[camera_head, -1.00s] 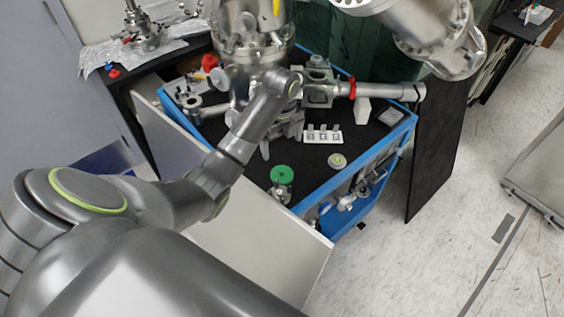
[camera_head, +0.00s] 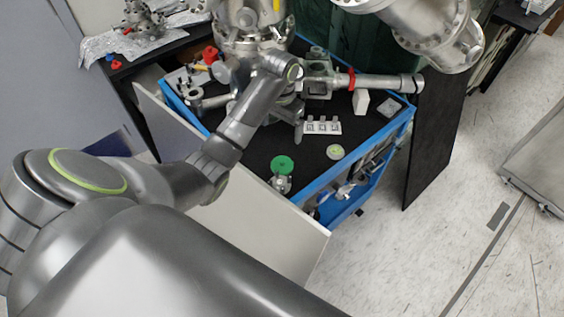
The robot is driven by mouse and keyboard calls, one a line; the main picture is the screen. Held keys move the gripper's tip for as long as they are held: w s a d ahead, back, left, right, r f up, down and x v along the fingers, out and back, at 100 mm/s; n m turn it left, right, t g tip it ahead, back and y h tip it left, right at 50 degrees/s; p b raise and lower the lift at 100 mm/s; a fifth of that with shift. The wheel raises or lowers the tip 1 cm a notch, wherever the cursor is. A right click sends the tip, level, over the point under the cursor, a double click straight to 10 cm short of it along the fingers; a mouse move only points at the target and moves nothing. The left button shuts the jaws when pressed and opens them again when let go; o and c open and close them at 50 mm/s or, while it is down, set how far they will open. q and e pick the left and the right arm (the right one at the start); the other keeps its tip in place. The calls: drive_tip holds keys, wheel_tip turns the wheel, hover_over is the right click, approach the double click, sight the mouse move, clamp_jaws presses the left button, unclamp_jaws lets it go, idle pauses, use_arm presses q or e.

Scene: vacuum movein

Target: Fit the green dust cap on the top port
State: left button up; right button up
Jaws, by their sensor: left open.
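A bright green round cap (camera_head: 281,165) shows near the front edge of the black worktop. It appears directly above a small metal fitting (camera_head: 280,184); I cannot tell whether it is seated on it. A pale green-and-white disc (camera_head: 335,152) lies to its right. The large steel chamber (camera_head: 250,22) stands behind, with pipes and flanges; I cannot tell which opening is the top port. My left gripper (camera_head: 292,115) is open over the worktop, behind the green cap and apart from it, partly hidden by my wrist. My right gripper is not in view.
A white labelled block (camera_head: 322,126) and a white wedge (camera_head: 361,102) stand on the worktop. The blue frame (camera_head: 345,172) edges the front. Black worktop is bare between the cap and the block.

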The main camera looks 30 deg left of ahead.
use_arm(q)
drive_tip(key=r+n+p, duration=0.1)
drive_tip(key=n, duration=0.6)
drive_tip(key=n+b, duration=0.4)
drive_tip(key=n, duration=0.1)
hover_over(282, 161)
wheel_tip(282, 161, down, 4)
drive_tip(key=f+p, duration=0.1)
drive_tip(key=f, duration=0.5)
drive_tip(key=shift+s, duration=0.2)
drive_tip(key=shift+w+f+p, duration=0.15)
drive_tip(key=shift+f+p, duration=0.25)
drive_tip(key=shift+f, duration=2.85)
drive_tip(key=c, duration=1.1)
drive_tip(key=shift+c, duration=0.2)
